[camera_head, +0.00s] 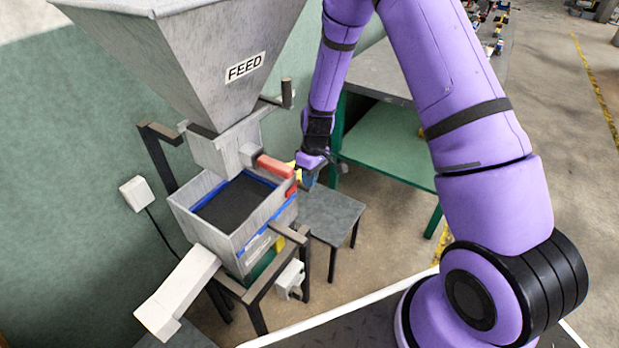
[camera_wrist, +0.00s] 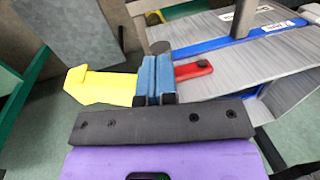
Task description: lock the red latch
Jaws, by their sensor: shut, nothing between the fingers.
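A red latch piece (camera_wrist: 190,71) with a dark round pin shows beside the grey box in the wrist view. In the head view, a red bar (camera_head: 275,166) lies at the upper right of the box, and a smaller red piece (camera_head: 291,188) is on its right edge. I cannot tell which one the wrist view shows. My gripper (camera_wrist: 157,62) has its blue fingers shut and empty, just left of the red piece; contact is unclear. My gripper (camera_head: 308,178) is right of the box in the head view. A yellow piece (camera_wrist: 100,86) is left of the fingers.
The grey box (camera_head: 250,229) with blue trim stands under the FEED hopper (camera_head: 190,65). A dark frame leg (camera_wrist: 245,18) rises near the box. A small grey table (camera_head: 332,214) and a green-shelved bench (camera_head: 390,150) stand to the right.

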